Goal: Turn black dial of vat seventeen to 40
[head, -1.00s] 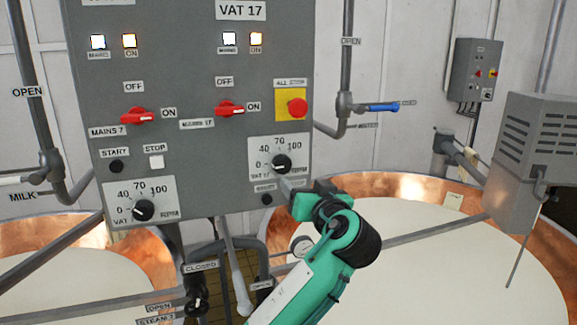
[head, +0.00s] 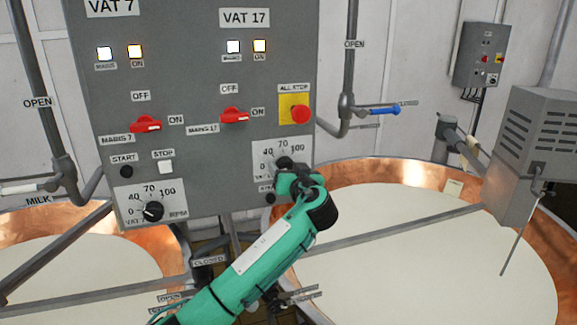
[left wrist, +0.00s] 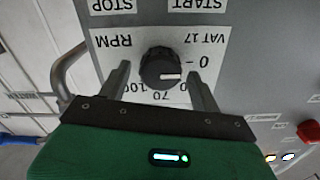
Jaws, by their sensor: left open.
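The black dial of vat 17 (head: 284,163) sits on a white scale plate (head: 298,147) marked 0, 40, 70 and 100 on the grey panel. In the left wrist view the dial (left wrist: 160,67) shows upside down, its white pointer line toward the 0 side. My left gripper (head: 287,175) is at the dial from below in the head view. In the left wrist view its open fingers (left wrist: 160,82) stand one on each side of the dial, with gaps visible. The gripper hides the plate's lower part in the head view. My right gripper is not in view.
The panel also carries the vat 7 dial (head: 153,211), red mains switches (head: 145,124) (head: 235,116) and the red all-stop button (head: 300,113) on yellow. A blue-handled valve (head: 384,110) is to the right. Copper vats (head: 345,180) lie below.

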